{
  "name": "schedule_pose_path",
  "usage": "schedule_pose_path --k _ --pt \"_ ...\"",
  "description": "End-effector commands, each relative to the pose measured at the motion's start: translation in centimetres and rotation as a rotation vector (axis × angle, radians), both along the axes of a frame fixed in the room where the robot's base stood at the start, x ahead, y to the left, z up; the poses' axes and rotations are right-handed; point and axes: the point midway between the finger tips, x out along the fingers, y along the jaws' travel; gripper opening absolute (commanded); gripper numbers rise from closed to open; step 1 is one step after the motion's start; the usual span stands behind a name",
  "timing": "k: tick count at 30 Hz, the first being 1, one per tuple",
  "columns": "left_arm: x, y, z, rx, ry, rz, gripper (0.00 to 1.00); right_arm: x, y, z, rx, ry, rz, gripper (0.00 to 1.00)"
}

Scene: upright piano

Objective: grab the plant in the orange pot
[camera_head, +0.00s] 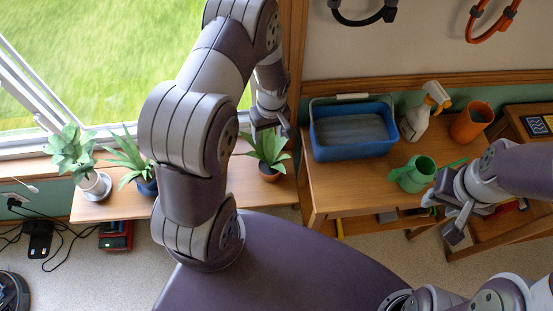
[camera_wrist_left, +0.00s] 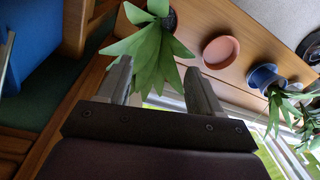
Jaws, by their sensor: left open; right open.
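The plant in the orange pot (camera_head: 269,173) stands on the low wooden bench by the window, its green leaves (camera_head: 267,147) spread above the rim. My left gripper (camera_head: 275,129) is open and empty just above and behind these leaves. In the left wrist view the leaves (camera_wrist_left: 152,52) show ahead of and between the open fingers of the left gripper (camera_wrist_left: 160,88); the pot, at the top, is dark and partly hidden by leaves. My right gripper (camera_head: 446,215) is open and empty at the right, near the green watering can (camera_head: 414,174).
A plant in a white pot (camera_head: 98,187) and one in a blue pot (camera_head: 147,186) stand further left on the bench. A terracotta dish (camera_wrist_left: 221,52) lies between plants. A blue tub (camera_head: 352,130), spray bottle (camera_head: 420,117) and orange container (camera_head: 471,121) stand on the right table.

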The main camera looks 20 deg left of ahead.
Motion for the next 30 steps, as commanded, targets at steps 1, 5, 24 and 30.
schedule_pose_path --k 1,5,24,30 --pt "-0.3 0.0 -1.3 -0.002 0.007 0.001 0.65 0.0 0.0 0.1 0.0 0.0 0.0 0.43" --pt "-0.4 0.2 -4.2 -0.002 0.006 -0.001 0.65 0.0 0.0 0.2 0.0 0.0 0.0 0.43" --pt "-0.1 0.0 -11.3 -0.002 0.0 -0.002 0.65 0.0 0.0 0.8 0.0 0.0 0.0 0.43" --pt "-0.1 0.0 -11.3 -0.002 0.0 -0.002 0.2 0.0 0.0 0.8 0.0 0.0 0.0 0.43"
